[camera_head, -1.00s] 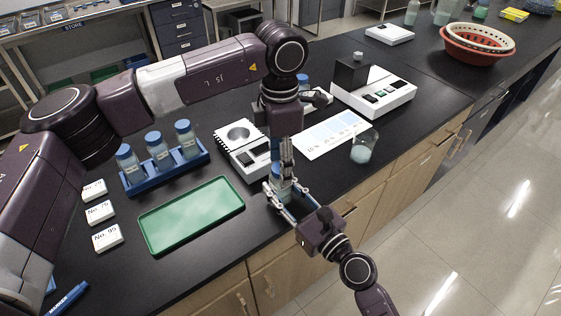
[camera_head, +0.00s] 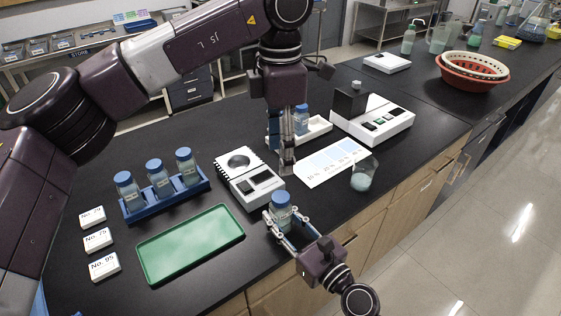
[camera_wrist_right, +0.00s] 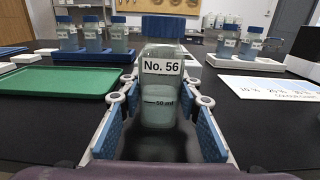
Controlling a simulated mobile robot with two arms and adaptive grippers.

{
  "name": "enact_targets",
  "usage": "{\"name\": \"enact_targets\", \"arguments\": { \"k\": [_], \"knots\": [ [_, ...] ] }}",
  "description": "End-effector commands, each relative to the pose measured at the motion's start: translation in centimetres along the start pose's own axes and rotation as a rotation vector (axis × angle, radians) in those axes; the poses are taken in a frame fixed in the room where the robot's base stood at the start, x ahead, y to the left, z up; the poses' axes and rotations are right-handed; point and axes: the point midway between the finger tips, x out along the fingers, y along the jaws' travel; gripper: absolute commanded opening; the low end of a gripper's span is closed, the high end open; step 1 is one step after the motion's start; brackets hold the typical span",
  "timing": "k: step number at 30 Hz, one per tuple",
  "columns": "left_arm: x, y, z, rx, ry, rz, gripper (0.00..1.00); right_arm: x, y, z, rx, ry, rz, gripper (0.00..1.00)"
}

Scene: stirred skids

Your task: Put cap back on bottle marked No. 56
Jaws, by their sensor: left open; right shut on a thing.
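The bottle marked No. 56 (camera_wrist_right: 163,95) stands upright on the black bench, with pale liquid and a "50 ml" line. It also shows in the head view (camera_head: 281,217). A blue cap (camera_head: 281,198) sits on its mouth; it also shows at the top of the right wrist view (camera_wrist_right: 163,27). I cannot tell how tight it is. My right gripper (camera_head: 282,224) is shut on the bottle, one finger on each side. My left gripper (camera_head: 284,160) is open, pointing down above and behind the bottle, apart from the cap.
A green tray (camera_head: 190,274) lies to the left. Behind it a blue rack (camera_head: 136,215) holds capped bottles. A white scale (camera_head: 262,184), a printed chart (camera_head: 328,163), a beaker (camera_head: 364,177) and a white instrument (camera_head: 389,123) stand nearby. Numbered labels (camera_head: 98,239) lie at left.

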Motion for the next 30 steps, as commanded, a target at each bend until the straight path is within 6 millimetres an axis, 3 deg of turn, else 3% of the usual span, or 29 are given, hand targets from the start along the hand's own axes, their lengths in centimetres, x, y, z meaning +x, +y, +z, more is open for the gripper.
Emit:
{"name": "enact_targets", "arguments": {
  "k": [8,9,14,24,30],
  "knots": [
    [-0.2,0.0,0.0,0.001,0.000,0.000,0.49,0.0,0.0,0.0,0.000,0.000,0.000,0.00],
    [-0.2,0.0,0.0,0.000,0.000,0.000,0.49,0.0,0.0,0.0,0.000,0.000,0.000,0.33],
    [-0.2,0.0,0.0,0.000,0.000,0.000,0.49,0.0,0.0,0.0,0.000,0.000,0.000,0.51],
    [-0.2,0.0,0.0,0.000,-0.001,0.000,0.49,-0.3,0.0,0.0,0.000,0.000,0.000,0.52],
    [-0.2,0.0,0.0,0.000,-0.001,0.000,0.49,-3.1,0.0,-0.2,-0.001,0.004,0.001,0.52]
  ]
}}
